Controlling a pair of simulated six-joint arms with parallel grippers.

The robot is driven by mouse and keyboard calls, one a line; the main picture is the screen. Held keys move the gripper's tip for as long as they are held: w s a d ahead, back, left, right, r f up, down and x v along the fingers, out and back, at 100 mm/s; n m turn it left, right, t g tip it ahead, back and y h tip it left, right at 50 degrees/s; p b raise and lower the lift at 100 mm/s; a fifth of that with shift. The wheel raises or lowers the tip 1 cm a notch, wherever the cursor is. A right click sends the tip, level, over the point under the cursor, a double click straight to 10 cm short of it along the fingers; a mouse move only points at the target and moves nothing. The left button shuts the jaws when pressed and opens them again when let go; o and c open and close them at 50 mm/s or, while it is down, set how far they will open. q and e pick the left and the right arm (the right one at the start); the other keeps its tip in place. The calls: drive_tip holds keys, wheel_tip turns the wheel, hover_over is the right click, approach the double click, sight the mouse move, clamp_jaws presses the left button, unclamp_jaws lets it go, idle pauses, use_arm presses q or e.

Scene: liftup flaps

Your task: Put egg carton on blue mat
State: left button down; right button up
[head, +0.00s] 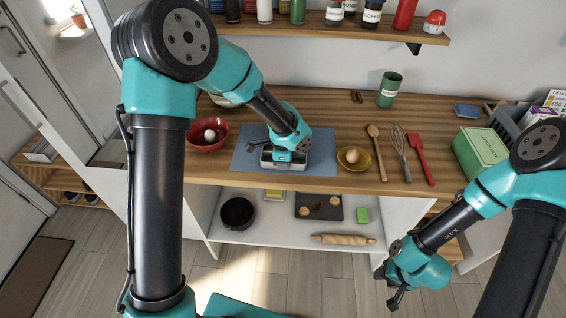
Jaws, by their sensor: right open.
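The blue mat (238,163) lies flat on the wooden counter, left of centre. A pale grey object (296,167), probably the egg carton, sits low over the mat's middle, mostly hidden under my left gripper (280,157). I cannot tell whether it touches the mat, or whether the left fingers are closed on it. My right gripper (392,287) is open and empty, low in front of the counter at the right.
A red bowl (207,136) with an egg stands left of the mat. A yellow bowl (354,158) with an egg is close to its right. The lower shelf holds a rolling pin (342,239).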

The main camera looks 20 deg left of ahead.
use_arm(q)
drive_tip(key=c, duration=1.3)
unclamp_jaws()
drive_tip(key=shift+c, duration=0.2)
drive_tip(key=shift+r, duration=0.1)
wheel_tip(320, 180, up, 12)
